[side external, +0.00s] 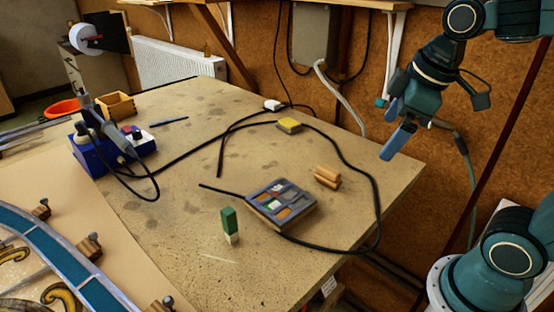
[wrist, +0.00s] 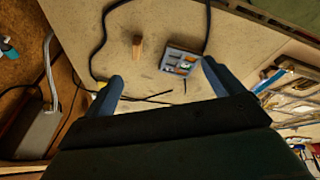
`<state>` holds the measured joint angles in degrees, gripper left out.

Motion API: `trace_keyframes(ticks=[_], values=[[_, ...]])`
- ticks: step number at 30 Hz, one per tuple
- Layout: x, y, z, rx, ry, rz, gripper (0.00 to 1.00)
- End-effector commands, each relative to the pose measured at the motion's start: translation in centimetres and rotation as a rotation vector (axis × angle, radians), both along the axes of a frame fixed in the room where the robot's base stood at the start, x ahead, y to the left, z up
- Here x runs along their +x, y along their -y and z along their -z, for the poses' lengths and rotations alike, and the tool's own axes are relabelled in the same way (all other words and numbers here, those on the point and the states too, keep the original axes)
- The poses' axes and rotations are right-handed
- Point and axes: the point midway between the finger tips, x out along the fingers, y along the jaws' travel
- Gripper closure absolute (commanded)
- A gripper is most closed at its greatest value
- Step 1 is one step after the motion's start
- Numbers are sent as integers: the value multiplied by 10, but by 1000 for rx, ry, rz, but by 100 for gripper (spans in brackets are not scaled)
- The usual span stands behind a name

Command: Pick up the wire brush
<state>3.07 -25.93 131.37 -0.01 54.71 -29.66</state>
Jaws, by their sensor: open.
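I cannot tell for certain which object is the wire brush. A wooden piece (side external: 327,177), looking like two short rounded lengths side by side, lies on the bench right of the compartment tray; it also shows in the wrist view (wrist: 137,47). A green block with a cream lower end (side external: 229,224) stands upright near the bench's front; I cannot make it out in the wrist view. My gripper (side external: 388,136) is open and empty, raised above the bench's right edge, apart from every object. Its blue fingers frame bare bench and the tray in the wrist view (wrist: 161,71).
The compartment tray (side external: 262,205) holds small coloured pieces. A black cable (side external: 377,205) loops around the tray and wooden piece. A yellow sponge-like block (side external: 289,125) lies behind. A soldering iron and stand (side external: 92,150) and leaded panel (side external: 65,262) occupy the left. The front right bench is mostly clear.

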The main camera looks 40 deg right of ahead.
Motion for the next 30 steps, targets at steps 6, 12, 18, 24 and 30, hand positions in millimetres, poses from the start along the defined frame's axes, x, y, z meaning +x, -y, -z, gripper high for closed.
trace_keyframes(ticks=[6,12,18,24,30], values=[[39,11,4,-77,-87,-233,7],[75,22,13,-129,-161,-457,7],[109,36,29,-162,-228,-686,7],[140,50,51,-176,-284,-909,7],[158,60,68,-176,-313,-1063,7]])
